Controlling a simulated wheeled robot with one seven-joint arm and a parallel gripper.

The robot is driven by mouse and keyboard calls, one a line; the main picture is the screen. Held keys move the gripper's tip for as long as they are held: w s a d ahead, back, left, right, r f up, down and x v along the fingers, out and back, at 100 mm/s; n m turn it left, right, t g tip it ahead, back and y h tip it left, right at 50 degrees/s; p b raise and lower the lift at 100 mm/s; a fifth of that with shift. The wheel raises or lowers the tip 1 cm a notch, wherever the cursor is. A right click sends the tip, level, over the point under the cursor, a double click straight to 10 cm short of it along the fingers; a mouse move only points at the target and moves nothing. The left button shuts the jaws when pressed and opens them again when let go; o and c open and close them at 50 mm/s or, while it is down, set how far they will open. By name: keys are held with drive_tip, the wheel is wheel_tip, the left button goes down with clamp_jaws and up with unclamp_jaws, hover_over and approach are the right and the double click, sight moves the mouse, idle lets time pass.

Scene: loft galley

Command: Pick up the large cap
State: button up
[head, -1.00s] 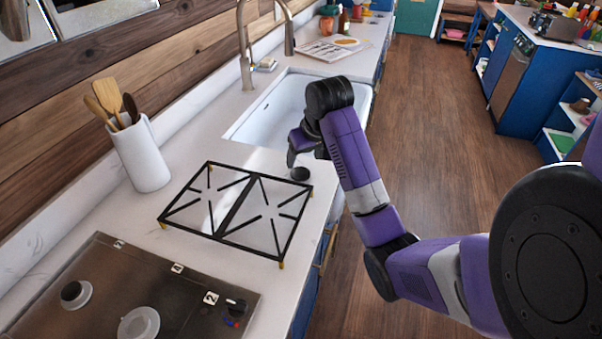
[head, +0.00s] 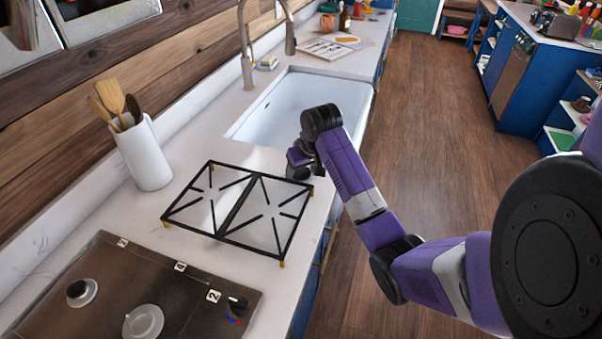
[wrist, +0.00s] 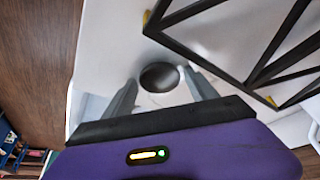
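The large cap (wrist: 159,76) is a dark round disc lying on the white counter beside a corner of the black burner grate (head: 222,233). In the wrist view it sits between and just ahead of my two grey fingertips, with white counter around it. My gripper (wrist: 159,78) is open and points down over the cap, one finger on each side; contact is not visible. In the head view my gripper (head: 298,170) is low by the grate's far right corner and largely hides the cap.
The grate lies close beside my gripper. The sink (head: 300,108) is beyond it. A white utensil crock (head: 143,155) stands by the wall. The cooktop (head: 135,290) is at the near left, with a small dark cap (head: 77,289) and a bare larger burner (head: 143,322).

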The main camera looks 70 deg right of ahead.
drive_tip(key=c, duration=1.2)
drive_tip(key=shift+o, duration=0.2)
drive_tip(key=shift+r, duration=0.15)
wheel_tip(320, 180, up, 12)
wheel_tip(320, 180, up, 8)
drive_tip(key=p, duration=0.4)
hover_over(302, 173)
